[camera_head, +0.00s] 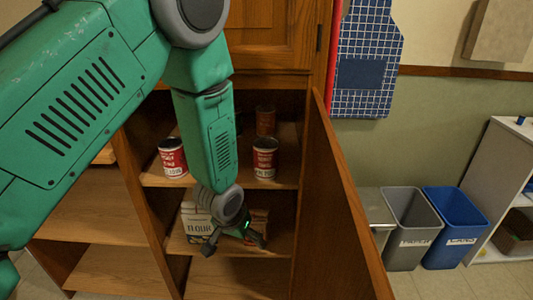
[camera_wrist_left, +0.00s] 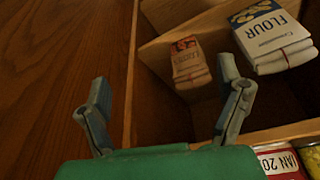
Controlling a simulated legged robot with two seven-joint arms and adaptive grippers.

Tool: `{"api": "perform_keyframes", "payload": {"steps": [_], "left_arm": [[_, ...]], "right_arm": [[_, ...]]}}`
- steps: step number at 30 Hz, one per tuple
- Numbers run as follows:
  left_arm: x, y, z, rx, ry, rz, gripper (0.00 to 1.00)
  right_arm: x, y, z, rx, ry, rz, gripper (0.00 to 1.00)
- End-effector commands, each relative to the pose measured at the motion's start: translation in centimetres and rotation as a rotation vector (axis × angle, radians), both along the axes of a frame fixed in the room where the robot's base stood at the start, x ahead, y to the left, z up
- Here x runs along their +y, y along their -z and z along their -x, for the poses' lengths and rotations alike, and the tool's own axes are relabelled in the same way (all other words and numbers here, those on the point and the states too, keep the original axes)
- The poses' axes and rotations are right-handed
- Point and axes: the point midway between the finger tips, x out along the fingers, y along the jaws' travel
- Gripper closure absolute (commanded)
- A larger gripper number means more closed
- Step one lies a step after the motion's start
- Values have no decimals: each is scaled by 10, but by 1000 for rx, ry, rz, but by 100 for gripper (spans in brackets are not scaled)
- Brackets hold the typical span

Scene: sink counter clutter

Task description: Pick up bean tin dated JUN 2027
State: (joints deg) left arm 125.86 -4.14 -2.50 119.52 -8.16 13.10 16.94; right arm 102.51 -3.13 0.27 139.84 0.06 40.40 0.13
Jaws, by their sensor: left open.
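Two red-and-white tins stand on the cabinet's upper shelf: a left tin (camera_head: 172,158) and a right tin (camera_head: 265,160). A plain rusty-brown tin (camera_head: 265,121) stands behind the right one. Their dates are too small to read in the head view. In the left wrist view a red-and-white tin (camera_wrist_left: 283,163) at the lower right edge shows part of a date, "JAN 20", with the rest cut off. My left gripper (camera_head: 234,240) is open and empty, in front of the lower shelf; its fingers also show in the left wrist view (camera_wrist_left: 165,108). My right gripper is out of view.
A flour bag (camera_head: 197,222) and a smaller packet (camera_head: 257,222) stand on the lower shelf behind the gripper. The open wooden door (camera_head: 340,200) closes off the right side. A grey bin (camera_head: 405,220) and a blue bin (camera_head: 452,225) stand beyond it.

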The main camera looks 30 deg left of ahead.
Motion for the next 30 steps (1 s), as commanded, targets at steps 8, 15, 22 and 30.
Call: {"api": "perform_keyframes", "payload": {"steps": [8,15,22,30], "left_arm": [[21,-195,-124,-199,-121,-38,14],[28,-221,-144,-228,-151,-47,14],[33,-181,-166,-227,-150,-46,14],[37,-157,-182,-230,-150,-47,14]], "right_arm": [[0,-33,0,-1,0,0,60],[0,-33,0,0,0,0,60],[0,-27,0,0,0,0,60],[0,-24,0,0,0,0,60]]}}
